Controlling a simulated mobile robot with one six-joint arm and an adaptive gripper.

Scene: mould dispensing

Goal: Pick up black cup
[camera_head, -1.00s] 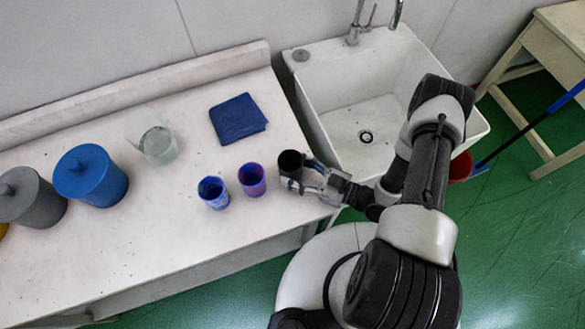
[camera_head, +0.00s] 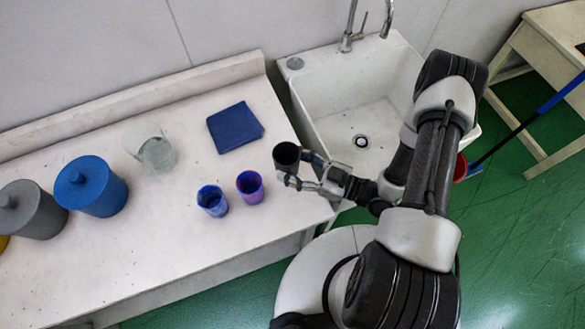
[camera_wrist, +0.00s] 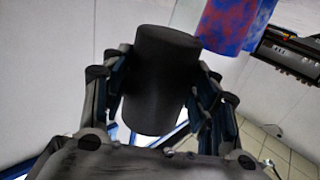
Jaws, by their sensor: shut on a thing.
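The black cup (camera_head: 286,156) is between the fingers of my gripper (camera_head: 300,170), near the right end of the counter in the head view. My gripper is shut on it, and the cup appears raised above the counter top. In the wrist view the black cup (camera_wrist: 163,80) fills the middle, with a finger of my gripper (camera_wrist: 163,95) against each side.
A purple-red cup (camera_head: 250,187) and a blue cup (camera_head: 212,201) stand left of my gripper. A blue cloth (camera_head: 235,128), a clear beaker (camera_head: 157,154), a blue canister (camera_head: 91,187) and a grey canister (camera_head: 32,210) are on the counter (camera_head: 170,250). A white sink (camera_head: 335,120) is behind my gripper.

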